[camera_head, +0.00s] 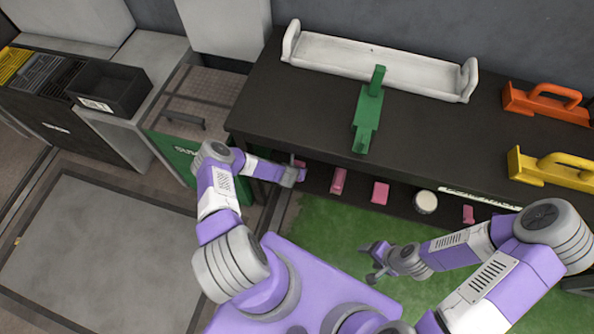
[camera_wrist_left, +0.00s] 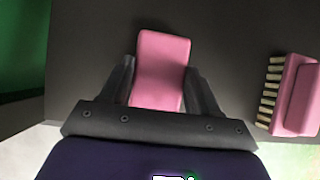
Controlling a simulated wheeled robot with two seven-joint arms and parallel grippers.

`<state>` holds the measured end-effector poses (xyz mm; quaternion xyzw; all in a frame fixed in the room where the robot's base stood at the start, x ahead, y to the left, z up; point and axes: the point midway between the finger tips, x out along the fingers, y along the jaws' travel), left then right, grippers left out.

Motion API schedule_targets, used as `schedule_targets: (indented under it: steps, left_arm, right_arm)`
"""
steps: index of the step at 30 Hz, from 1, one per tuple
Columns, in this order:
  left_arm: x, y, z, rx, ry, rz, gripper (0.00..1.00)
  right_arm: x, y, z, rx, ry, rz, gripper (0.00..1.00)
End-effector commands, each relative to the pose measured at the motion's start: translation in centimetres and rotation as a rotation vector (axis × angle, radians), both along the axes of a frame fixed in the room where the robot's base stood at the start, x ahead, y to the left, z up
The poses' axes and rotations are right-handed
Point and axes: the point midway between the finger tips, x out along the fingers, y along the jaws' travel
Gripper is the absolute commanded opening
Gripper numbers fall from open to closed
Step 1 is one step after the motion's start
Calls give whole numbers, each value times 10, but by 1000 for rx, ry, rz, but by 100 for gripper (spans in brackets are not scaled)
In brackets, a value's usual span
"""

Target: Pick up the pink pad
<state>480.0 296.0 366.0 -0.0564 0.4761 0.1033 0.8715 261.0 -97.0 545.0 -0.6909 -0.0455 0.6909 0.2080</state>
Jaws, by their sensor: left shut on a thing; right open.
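The pink pad (camera_wrist_left: 163,58) sits between the two fingers of my left gripper (camera_wrist_left: 160,90) in the left wrist view, over a dark shelf surface. The gripper is shut on it. In the head view my left gripper (camera_head: 298,174) reaches to the left end of the shelf under the dark table, and only a bit of the pink pad (camera_head: 300,163) shows beside it. My right gripper (camera_head: 374,264) is open and empty above the green mat, well away from the pad.
A pink brush (camera_wrist_left: 297,95) lies right of the pad. A pink block (camera_head: 380,193), a white round thing (camera_head: 426,202) and a small pink thing (camera_head: 468,214) lie farther right on the shelf. The dark table (camera_head: 290,110) overhangs them. A green holder (camera_head: 366,120) stands on top.

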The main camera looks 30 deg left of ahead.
Motion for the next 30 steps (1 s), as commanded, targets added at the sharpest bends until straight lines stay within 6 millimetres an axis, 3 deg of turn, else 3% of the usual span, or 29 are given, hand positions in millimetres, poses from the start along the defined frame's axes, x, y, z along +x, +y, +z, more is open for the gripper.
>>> schedule_targets:
  steps: [11,20,30]
  left_arm:
    - [0,0,7,1,-1,1,32]
    - [0,0,42,1,-1,1,32]
    - [-91,-22,38,-6,6,5,32]
  right_arm:
    - [0,0,4,0,0,0,66]
    - [0,0,26,0,0,0,66]
    - [0,0,53,0,0,0,66]
